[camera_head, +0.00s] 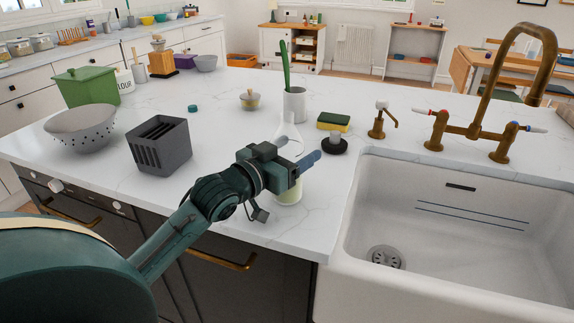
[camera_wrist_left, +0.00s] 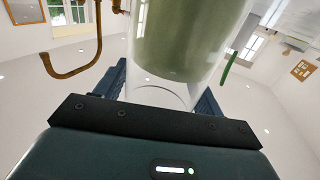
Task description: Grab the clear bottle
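The clear bottle (camera_head: 288,193) stands upright on the white counter near its front edge, left of the sink. It has a narrow clear neck and pale green contents low down. My left gripper (camera_head: 293,163) is at the bottle's middle, with a dark blue finger reaching past it to the right. In the left wrist view the bottle (camera_wrist_left: 185,35) is between the two fingers (camera_wrist_left: 162,95), one on each side. I cannot tell whether they press on the glass. My right gripper is not in view.
A white holder (camera_head: 295,106) with a green utensil stands just behind the bottle. A sponge (camera_head: 333,121) and a round black-based brush (camera_head: 334,145) are to its right, before the sink (camera_head: 470,235). A dark grey basket (camera_head: 160,146) and colander (camera_head: 82,128) stand left.

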